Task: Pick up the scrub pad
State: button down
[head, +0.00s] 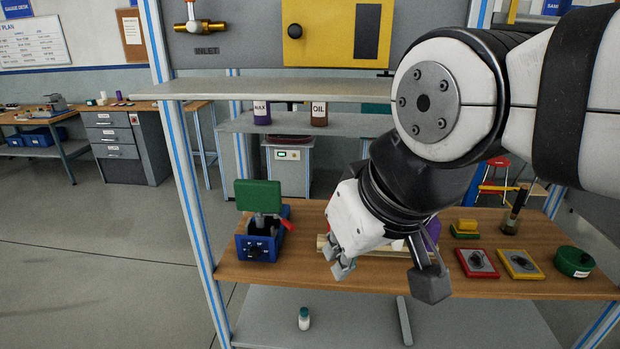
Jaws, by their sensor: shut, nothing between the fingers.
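A yellow and green block (466,229), which looks like the scrub pad, lies on the wooden bench top (360,281) right of centre. Its yellow part sits on top of its green part. My gripper (341,263) is over the middle of the bench, to the left of the block and apart from it.
A blue device with a green plate (258,195) stands at the bench's left. Pale wooden strips (385,248) and a purple object (433,230) are partly hidden behind my gripper. Red (477,263) and yellow (520,264) square plates and a green round tin (574,262) occupy the right.

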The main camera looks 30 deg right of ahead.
aim_at(464, 227)
jog(key=z, duration=1.55)
